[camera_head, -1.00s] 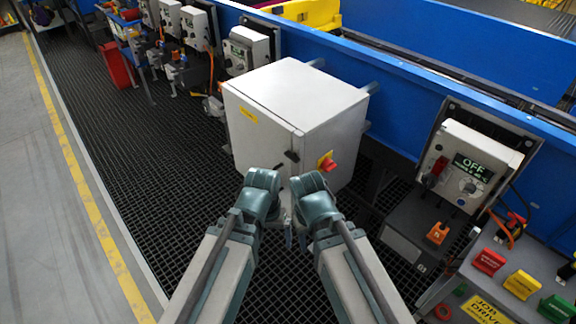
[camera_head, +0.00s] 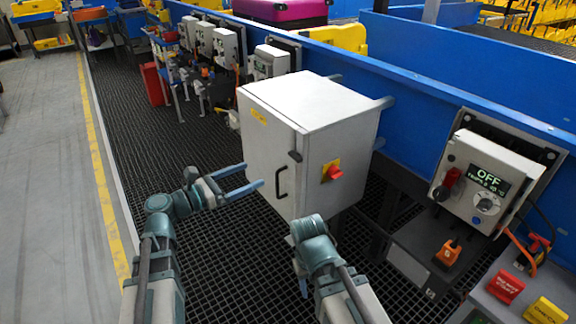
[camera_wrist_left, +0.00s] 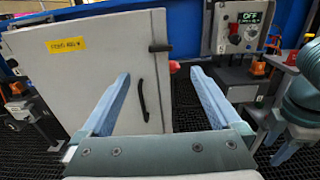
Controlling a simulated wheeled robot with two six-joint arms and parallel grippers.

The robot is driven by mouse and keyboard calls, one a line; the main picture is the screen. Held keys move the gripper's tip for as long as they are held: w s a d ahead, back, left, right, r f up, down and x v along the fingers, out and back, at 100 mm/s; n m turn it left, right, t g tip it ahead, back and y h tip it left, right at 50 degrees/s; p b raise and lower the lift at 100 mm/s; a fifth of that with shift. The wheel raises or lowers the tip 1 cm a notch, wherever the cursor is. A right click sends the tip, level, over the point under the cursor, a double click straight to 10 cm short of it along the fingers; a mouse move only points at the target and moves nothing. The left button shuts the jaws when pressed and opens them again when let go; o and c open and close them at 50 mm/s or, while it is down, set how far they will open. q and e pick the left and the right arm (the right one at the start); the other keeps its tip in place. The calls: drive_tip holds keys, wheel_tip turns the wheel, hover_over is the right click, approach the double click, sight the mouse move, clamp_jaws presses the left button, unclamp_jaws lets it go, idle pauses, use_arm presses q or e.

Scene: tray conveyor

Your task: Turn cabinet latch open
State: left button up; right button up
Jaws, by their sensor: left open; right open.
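The grey-white cabinet (camera_head: 310,105) stands in the middle of the head view, its door facing front-left and apparently closed. A small black latch (camera_head: 295,156) sits at the door's right edge, also seen in the left wrist view (camera_wrist_left: 159,47). A black bar handle (camera_head: 281,183) is below it; in the left wrist view the handle (camera_wrist_left: 142,100) shows between the fingers. My left gripper (camera_head: 254,174) is open and empty, its two blue fingers pointing at the door near the handle. My right gripper (camera_head: 301,275) is low in front of the cabinet, its fingers mostly hidden.
A red knob on a yellow plate (camera_head: 332,171) is on the cabinet's right side. A control box reading OFF (camera_head: 486,175) and an orange switch (camera_head: 449,252) are to the right. A blue conveyor rail (camera_head: 420,85) runs behind. The grated floor (camera_head: 130,120) at left is clear.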

sight(293, 157)
use_arm(q)
drive_tip(key=x, duration=1.4)
drive_tip(key=shift+f, duration=0.1)
drive_tip(key=c, duration=1.4)
drive_tip(key=shift+o, duration=0.2)
